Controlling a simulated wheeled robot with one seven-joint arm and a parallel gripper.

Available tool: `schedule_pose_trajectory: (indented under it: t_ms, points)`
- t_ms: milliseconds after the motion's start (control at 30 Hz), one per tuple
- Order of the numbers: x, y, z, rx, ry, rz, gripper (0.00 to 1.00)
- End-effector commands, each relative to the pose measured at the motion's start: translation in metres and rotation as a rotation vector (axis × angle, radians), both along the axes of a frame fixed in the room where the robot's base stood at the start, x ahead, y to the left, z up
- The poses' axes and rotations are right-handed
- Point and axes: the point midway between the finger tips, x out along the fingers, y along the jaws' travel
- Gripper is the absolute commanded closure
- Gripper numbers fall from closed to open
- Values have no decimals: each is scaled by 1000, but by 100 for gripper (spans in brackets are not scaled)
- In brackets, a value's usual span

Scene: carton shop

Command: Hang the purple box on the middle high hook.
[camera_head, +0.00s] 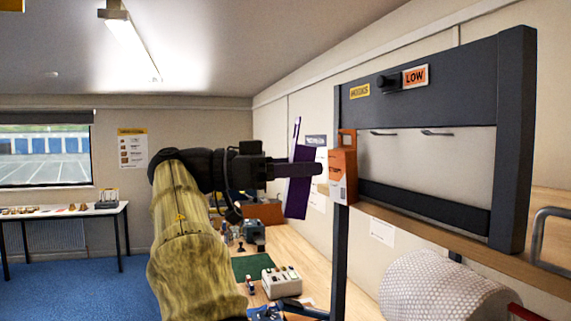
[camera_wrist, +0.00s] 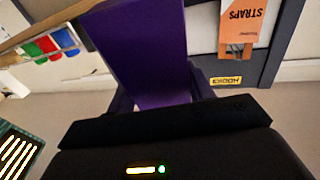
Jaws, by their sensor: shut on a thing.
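The purple box (camera_head: 298,190) is held upright and slightly tilted in my gripper (camera_head: 306,171), its thin hang tab rising above. It fills the middle of the wrist view (camera_wrist: 152,52), between the fingers. The dark hook rack (camera_head: 517,140) stands to the right, apart from the box. Two bare hooks show on its upper part: the middle one (camera_head: 383,133) and the right one (camera_head: 437,132). An orange box (camera_head: 343,178) hangs at the rack's left end, just right of my gripper; it reads STRAPS in the wrist view (camera_wrist: 240,25). It hides the hook behind it.
A LOW sign (camera_head: 415,76) and a black knob sit on the rack's top panel. A wooden ledge (camera_head: 470,238) runs below the rack, with a bubble-wrap roll (camera_head: 440,290) beneath. A workbench (camera_head: 315,250) with machines lies behind my arm.

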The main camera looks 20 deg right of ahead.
Motion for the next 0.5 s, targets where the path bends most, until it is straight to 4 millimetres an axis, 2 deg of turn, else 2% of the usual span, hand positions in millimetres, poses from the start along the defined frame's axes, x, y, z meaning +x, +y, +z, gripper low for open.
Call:
schedule_pose_trajectory:
  t_ms: [33, 200, 333, 500]
  points:
    - [-1, -16, -2, -6, 7, 4, 76]
    - [-1, -50, -5, -49, 23, 54, 76]
    - [-3, -66, -4, -82, 33, 108, 76]
    - [-9, -74, 0, -123, 42, 187, 76]
